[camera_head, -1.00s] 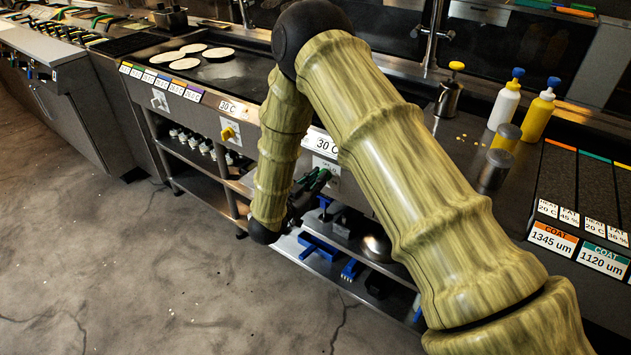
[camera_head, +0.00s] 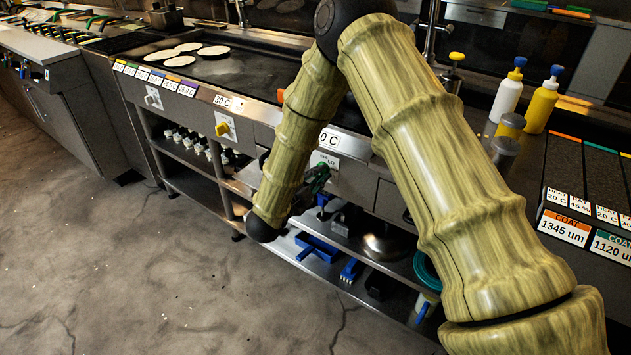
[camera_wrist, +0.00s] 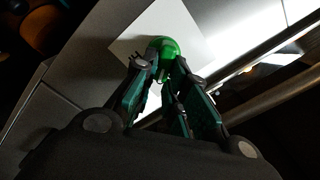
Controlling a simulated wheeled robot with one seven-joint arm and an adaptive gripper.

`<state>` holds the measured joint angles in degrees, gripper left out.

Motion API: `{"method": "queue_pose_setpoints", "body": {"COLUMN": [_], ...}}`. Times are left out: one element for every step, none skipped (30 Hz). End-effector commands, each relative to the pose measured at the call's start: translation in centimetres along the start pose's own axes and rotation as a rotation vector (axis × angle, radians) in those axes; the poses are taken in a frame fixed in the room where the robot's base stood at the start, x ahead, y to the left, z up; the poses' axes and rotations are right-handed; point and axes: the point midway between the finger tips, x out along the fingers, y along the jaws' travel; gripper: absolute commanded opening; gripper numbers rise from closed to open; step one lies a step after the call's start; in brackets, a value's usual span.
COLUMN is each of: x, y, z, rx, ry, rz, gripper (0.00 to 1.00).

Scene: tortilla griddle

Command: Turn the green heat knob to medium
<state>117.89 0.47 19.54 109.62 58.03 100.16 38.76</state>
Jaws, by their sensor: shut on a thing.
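The green heat knob (camera_wrist: 163,46) shows in the wrist view as a rounded bright green cap in front of a pale plate (camera_wrist: 195,30). My gripper (camera_wrist: 164,62) reaches up to it, with its dark, green-sided fingers on either side, shut on the knob. In the head view my gripper (camera_head: 316,180) is at the white dial plate (camera_head: 325,159) on the front of the counter. There the fingers and my arm largely hide the knob, so its pointer and setting cannot be read.
A yellow knob (camera_head: 222,129) sits on another plate to the left, below a 30 C display (camera_head: 223,101). Tortillas lie on the griddle (camera_head: 240,72). Shelves with blue tools (camera_head: 318,247) are below. Bottles (camera_head: 541,105) stand at the right. The floor at left is clear.

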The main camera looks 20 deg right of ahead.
Motion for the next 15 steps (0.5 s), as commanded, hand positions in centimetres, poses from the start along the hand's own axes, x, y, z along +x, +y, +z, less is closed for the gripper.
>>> {"method": "queue_pose_setpoints", "body": {"x": [0.01, 0.02, 0.04, 0.05, 0.04, 0.02, 0.0, 0.0, 0.01, 0.03, 0.04, 0.04, 0.03, 0.02, 0.01], "y": [0.69, 0.73, 0.78, 0.81, 0.84, 0.86, 0.88, 0.9, 0.94, 0.96, 0.98, 0.99, 1.0, 1.0, 1.0], "z": [0.19, 0.19, 0.17, 0.15, 0.15, 0.15, 0.16, 0.16, 0.15, 0.15, 0.14, 0.14, 0.14, 0.15, 0.15], "rx": [0.039, 0.065, 0.098, 0.123, 0.147, 0.177, 0.198, 0.22, 0.245, 0.263, 0.28, 0.301, 0.316, 0.33, 0.346], "ry": [0.0, 0.0, 0.001, 0.001, 0.002, 0.002, 0.001, 0.001, 0.001, 0.001, 0.001, 0.001, 0.001, 0.001, 0.001], "rz": [0.005, 0.004, 0.004, 0.005, 0.005, 0.004, 0.005, 0.005, 0.005, 0.005, 0.005, 0.004, 0.004, 0.004, 0.004], "gripper": [0.0, 0.0, 0.0, 0.0, 0.0, 0.0, 0.0, 0.0, 0.0, 0.0, 0.0, 0.0, 0.0, 0.0, 0.0]}}
